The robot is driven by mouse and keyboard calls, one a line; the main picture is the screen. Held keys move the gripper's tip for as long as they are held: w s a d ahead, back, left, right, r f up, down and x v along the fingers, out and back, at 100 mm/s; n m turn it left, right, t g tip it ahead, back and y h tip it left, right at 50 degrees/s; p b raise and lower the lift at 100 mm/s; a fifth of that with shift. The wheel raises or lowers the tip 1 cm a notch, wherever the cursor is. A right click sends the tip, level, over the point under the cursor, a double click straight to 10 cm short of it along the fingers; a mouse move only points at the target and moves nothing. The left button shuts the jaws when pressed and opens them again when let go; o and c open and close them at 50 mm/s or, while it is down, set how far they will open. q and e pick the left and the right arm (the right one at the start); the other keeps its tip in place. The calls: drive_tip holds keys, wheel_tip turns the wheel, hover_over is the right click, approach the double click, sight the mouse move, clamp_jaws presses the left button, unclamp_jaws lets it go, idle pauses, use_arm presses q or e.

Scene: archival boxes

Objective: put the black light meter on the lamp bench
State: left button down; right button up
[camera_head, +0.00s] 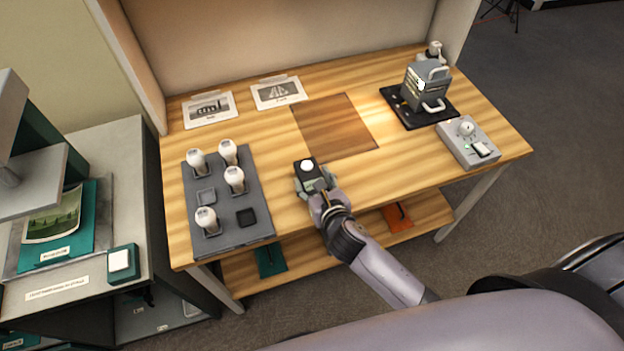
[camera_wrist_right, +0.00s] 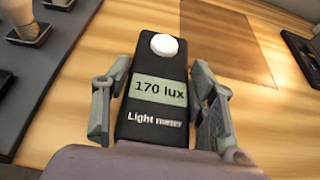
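The black light meter (camera_wrist_right: 150,105) has a white dome and a display reading "170 lux". In the head view the light meter (camera_head: 309,168) is at the lamp bench's (camera_head: 400,170) near edge, right of the grey lamp tray. My right gripper (camera_head: 316,186) is around it, and in the right wrist view a finger of the right gripper (camera_wrist_right: 160,90) stands close along each side. I cannot tell whether the fingers press on the meter, or whether its underside touches the wood. My left gripper is not in view.
The grey tray (camera_head: 250,205) holds several white bulbs. A dark brown square (camera_head: 335,125) lies mid-bench, clear of objects. A metal device (camera_head: 420,90) on a black mat and a grey dial box (camera_head: 465,145) stand at the right. Two picture cards (camera_head: 278,92) lie at the back.

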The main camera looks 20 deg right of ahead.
drive_tip(key=c, duration=0.9)
drive_tip(key=shift+o, duration=0.2)
drive_tip(key=shift+r, duration=0.2)
wheel_tip(320, 180, up, 20)
drive_tip(key=p, duration=0.2)
drive_tip(key=s+d+r+m+g+h+b, duration=0.1)
drive_tip(key=s+d+m+h, duration=0.3)
drive_tip(key=s, duration=0.5)
drive_tip(key=r+m+h+b, duration=0.1)
drive_tip(key=m+h, duration=0.1)
drive_tip(key=shift+g+h, duration=0.3)
drive_tip(key=shift+h, duration=0.1)
